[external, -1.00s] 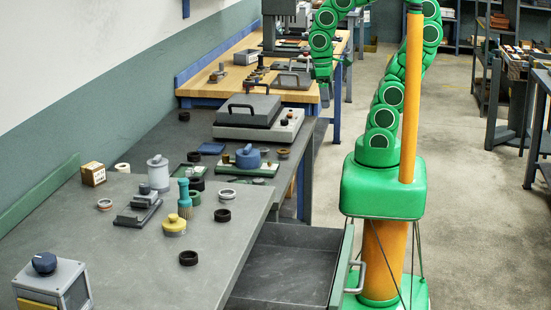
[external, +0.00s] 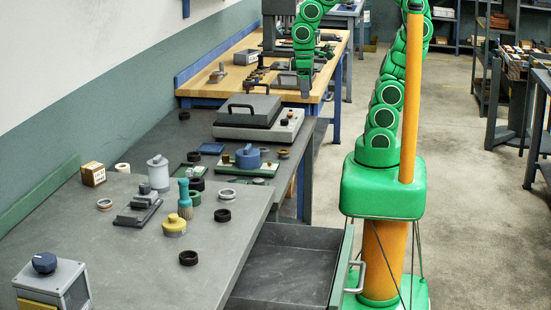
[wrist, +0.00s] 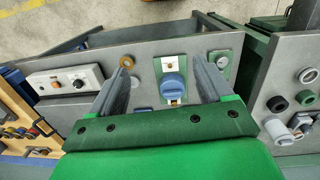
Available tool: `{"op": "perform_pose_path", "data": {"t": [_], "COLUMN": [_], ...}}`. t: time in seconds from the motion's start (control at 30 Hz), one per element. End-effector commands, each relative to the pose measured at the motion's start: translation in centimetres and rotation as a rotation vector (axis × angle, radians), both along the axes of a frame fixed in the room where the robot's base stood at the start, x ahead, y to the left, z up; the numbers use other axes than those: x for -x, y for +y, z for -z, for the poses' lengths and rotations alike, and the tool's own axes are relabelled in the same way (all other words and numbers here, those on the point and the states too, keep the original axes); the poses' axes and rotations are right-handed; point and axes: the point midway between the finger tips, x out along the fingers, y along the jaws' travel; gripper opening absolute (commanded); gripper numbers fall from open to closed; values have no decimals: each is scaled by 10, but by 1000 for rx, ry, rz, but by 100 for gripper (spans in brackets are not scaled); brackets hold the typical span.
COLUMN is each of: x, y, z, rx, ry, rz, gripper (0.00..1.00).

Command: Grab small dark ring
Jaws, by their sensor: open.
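Several dark rings show in the external view. One dark ring (external: 184,116) lies alone on the far grey table near the wall; others are a near dark ring (external: 188,258) and a middle dark ring (external: 222,215) on the front table. I cannot tell which one the task means. My gripper (external: 305,90) hangs at the far side, beyond the grey lidded device, away from the front rings. In the wrist view my gripper (wrist: 160,66) is open, its two grey fingers apart with nothing held.
The grey lidded device (external: 258,122) stands near my gripper. A blue-topped part (external: 248,157) sits on a green plate, with a brass ring (external: 284,153) beside it. A wooden bench (external: 235,72) is behind. An open drawer (external: 285,265) juts out in front.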

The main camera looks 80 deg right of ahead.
Motion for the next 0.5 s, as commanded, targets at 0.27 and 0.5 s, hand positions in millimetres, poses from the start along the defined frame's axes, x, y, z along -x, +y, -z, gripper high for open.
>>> {"op": "perform_pose_path", "data": {"t": [0.27,0.5], "x": [-87,-145], "y": [33,80], "z": [-17,-19], "rx": [28,35], "ry": [-90,-133], "rz": [-63,-123], "gripper": [80,80]}}
